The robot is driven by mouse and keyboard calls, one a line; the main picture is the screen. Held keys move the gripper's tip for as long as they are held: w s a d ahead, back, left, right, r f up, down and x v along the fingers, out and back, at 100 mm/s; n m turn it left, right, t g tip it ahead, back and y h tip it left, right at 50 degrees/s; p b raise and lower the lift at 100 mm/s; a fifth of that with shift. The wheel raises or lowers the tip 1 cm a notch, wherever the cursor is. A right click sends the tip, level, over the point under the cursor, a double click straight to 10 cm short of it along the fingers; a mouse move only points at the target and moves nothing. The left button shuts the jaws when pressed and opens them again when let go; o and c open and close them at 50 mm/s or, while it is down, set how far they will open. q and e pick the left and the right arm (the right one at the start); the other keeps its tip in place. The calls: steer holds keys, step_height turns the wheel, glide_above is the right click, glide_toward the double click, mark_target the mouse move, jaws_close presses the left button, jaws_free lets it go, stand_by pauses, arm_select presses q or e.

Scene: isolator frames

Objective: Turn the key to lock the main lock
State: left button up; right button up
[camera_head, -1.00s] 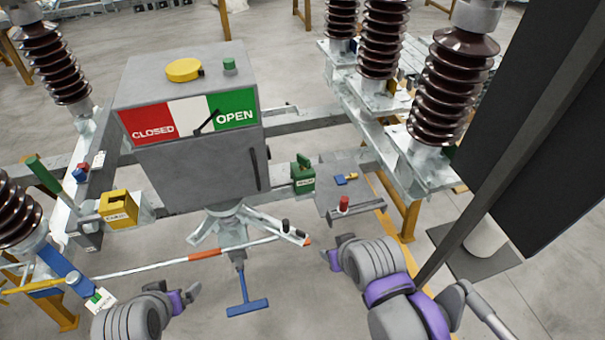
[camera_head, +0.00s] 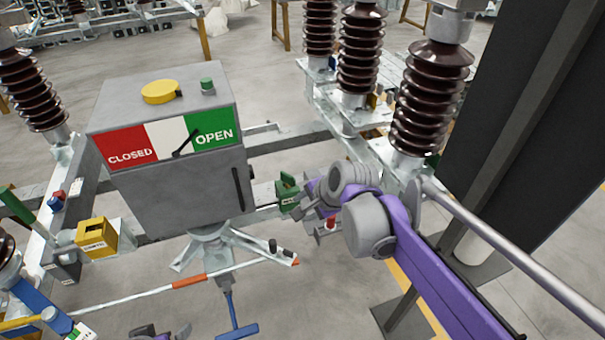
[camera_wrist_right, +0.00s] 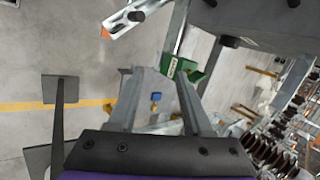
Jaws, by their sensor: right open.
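The green lock box (camera_head: 287,193) with a white label sits on the frame beam, right of the grey cabinet. A green upright part stands on its top; I cannot tell whether this is the key. My right gripper (camera_head: 312,200) is just right of the box. In the right wrist view my right gripper (camera_wrist_right: 160,74) is open, its right fingertip close to the green box (camera_wrist_right: 184,69); contact is unclear. A small blue and yellow piece (camera_wrist_right: 156,98) shows between the fingers, apparently beyond them. My left gripper (camera_head: 172,332) is partly cut off at the bottom edge; its jaws are unclear.
The grey cabinet (camera_head: 180,185) carries a CLOSED/OPEN panel, its pointer near OPEN. A yellow lock box (camera_head: 97,238) is at its left. Brown insulators (camera_head: 428,98) and a dark panel (camera_head: 520,100) stand at the right.

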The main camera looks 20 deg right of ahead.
steer(key=w+d+f+m+y, duration=0.1)
steer(key=w+d+m, duration=0.1)
steer(key=w+m, duration=0.55)
steer(key=m+t+y+b, duration=0.1)
steer(key=m+b, duration=0.1)
steer(key=m, duration=0.5)
glide_toward(290, 176)
step_height(290, 176, down, 2)
steer(key=w, duration=0.2)
steer(key=x, duration=0.3)
steer(key=b+x, duration=0.1)
steer(key=x, duration=0.2)
steer(key=b+x, duration=0.1)
steer(key=x, duration=0.2)
steer(key=shift+s+a, duration=0.35)
steer(key=shift+a, duration=0.05)
steer(key=shift+w+a+f, duration=0.25)
steer(key=shift+w+f, duration=0.05)
steer(key=shift+w, duration=0.05)
arm_select(q)
step_height(290, 176, down, 7)
steer(key=s, duration=0.2)
steer(key=shift+s+g, duration=0.3)
steer(key=shift+s, duration=0.1)
steer(key=shift+r, duration=0.1)
arm_select(e)
jaws_close()
